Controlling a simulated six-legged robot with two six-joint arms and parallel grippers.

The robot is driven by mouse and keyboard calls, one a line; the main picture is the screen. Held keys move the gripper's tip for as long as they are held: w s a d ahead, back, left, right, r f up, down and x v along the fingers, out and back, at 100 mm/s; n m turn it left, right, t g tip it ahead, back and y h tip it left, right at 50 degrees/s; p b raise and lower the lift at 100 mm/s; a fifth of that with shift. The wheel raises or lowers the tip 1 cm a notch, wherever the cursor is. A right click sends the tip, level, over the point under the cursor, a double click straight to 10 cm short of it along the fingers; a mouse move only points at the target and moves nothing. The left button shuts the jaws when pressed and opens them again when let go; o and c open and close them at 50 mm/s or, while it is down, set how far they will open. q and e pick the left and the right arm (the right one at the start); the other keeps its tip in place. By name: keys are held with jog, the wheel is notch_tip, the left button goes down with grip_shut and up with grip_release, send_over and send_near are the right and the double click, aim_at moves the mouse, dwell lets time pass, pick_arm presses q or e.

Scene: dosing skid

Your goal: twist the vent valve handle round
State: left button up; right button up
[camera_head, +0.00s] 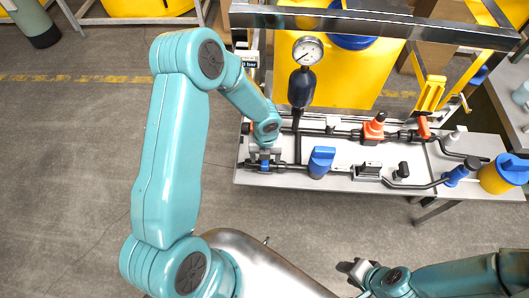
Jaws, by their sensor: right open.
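The dosing skid's bench (340,182) carries black pipework with several valves. My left gripper (264,157) points down at the left end of the front pipe, over a small blue part (264,166) between its fingers. I cannot tell whether the fingers press on it. A larger blue handle (321,160) stands upright on the same pipe to the right. An orange-red handle (374,127) and another orange one (424,127) sit on the rear pipe. No label shows which is the vent valve. My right gripper (352,270) is open and empty, low, in front of the bench.
A pressure gauge (307,51) stands above a dark bulb (301,87) behind the pipes. A yellow tank (345,80) is behind them, with a grey rail (380,28) across it. A yellow and blue container (503,173) stands at the right end. Floor in front is clear.

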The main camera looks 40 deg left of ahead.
pick_arm(q)
jog(key=shift+r, duration=0.1)
notch_tip(320, 180, up, 5)
jog(key=p, duration=0.4)
jog(key=shift+r+p, duration=0.1)
jog(key=shift+p, duration=0.2)
jog(key=shift+r+b, duration=0.2)
jog(key=shift+b, duration=0.1)
jog(key=shift+r, duration=0.65)
